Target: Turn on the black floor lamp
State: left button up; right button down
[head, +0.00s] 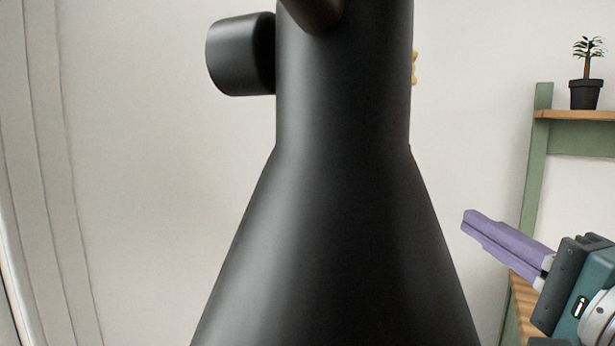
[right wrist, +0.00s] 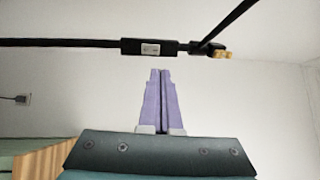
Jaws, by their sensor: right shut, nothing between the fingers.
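The black floor lamp's cone-shaped shade (head: 335,255) fills the middle of the head view, very close, with a round knob-like cylinder (head: 240,54) on the left of its neck. In the right wrist view a thin black lamp rod (right wrist: 60,43) with a box-shaped block (right wrist: 149,47) and a small brass-coloured piece (right wrist: 223,54) runs above the fingers. My right gripper (head: 468,222) has purple fingers held together and empty, to the right of the shade and apart from it in the picture. It also shows in the right wrist view (right wrist: 161,72), below the rod. My left gripper is out of view.
A green shelf frame (head: 536,165) with wooden boards stands at the right, behind my right gripper. A potted plant (head: 585,94) stands on its upper board. A wall outlet with a plug (right wrist: 20,99) shows at the left of the right wrist view.

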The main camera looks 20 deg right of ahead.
jog(key=w+d+r, duration=0.1)
jog(key=w+r, duration=0.1)
jog(key=w, duration=1.2)
jog(key=shift+w+g+p, duration=0.2)
jog(key=shift+g+p, duration=0.1)
jog(key=shift+p, duration=0.45)
jog(key=shift+r, duration=0.15)
